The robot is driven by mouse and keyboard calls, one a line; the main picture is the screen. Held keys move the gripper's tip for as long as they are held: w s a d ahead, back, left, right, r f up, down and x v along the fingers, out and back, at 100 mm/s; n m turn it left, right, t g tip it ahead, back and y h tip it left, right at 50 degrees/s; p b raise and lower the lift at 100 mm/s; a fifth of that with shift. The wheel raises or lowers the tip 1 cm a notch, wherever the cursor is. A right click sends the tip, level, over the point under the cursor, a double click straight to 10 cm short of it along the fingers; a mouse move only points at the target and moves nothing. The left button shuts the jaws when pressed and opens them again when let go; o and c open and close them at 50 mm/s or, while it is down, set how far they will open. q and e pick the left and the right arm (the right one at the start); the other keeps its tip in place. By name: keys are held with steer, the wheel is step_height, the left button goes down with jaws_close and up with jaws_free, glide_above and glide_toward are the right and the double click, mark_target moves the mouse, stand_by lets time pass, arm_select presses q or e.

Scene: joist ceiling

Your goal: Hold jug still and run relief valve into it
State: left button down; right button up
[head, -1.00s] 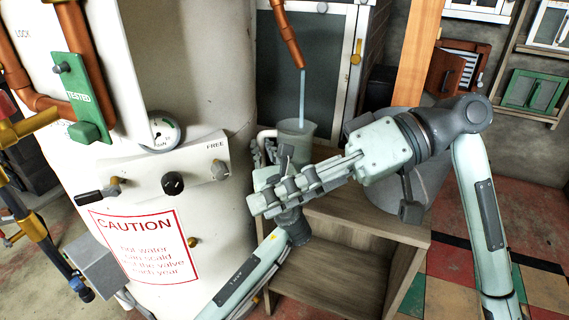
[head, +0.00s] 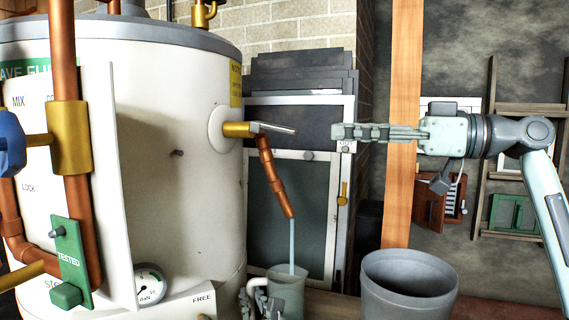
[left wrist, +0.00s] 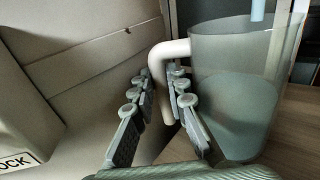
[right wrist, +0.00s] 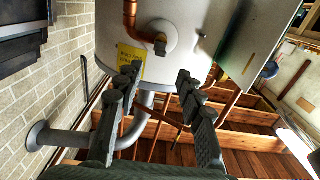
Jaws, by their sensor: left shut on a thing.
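The relief valve (head: 238,129) sticks out of the white heater, with a grey lever (head: 275,128) on its brass body. Its copper pipe (head: 272,175) slants down, and a thin stream (head: 292,245) runs from it into the translucent jug (head: 288,292). In the left wrist view the jug (left wrist: 235,95) stands upright, partly filled. My left gripper (left wrist: 163,95) is shut on its pale handle (left wrist: 158,70). My right gripper (head: 333,133) is open and empty, a short gap right of the lever tip. In the right wrist view its fingers (right wrist: 158,75) stand apart, facing the valve (right wrist: 160,43).
A grey bin (head: 410,288) stands right of the jug. A wooden post (head: 402,120) rises behind my right gripper. A dark panelled door (head: 275,210) and leaning sheets stand behind the pipe. A pressure gauge (head: 150,285) sits low on the heater.

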mark_target(297, 131)
steer(key=x, duration=1.1)
steer(key=shift+a, duration=0.3)
steer(key=shift+c, duration=0.6)
steer(key=shift+f, duration=0.1)
jaws_close()
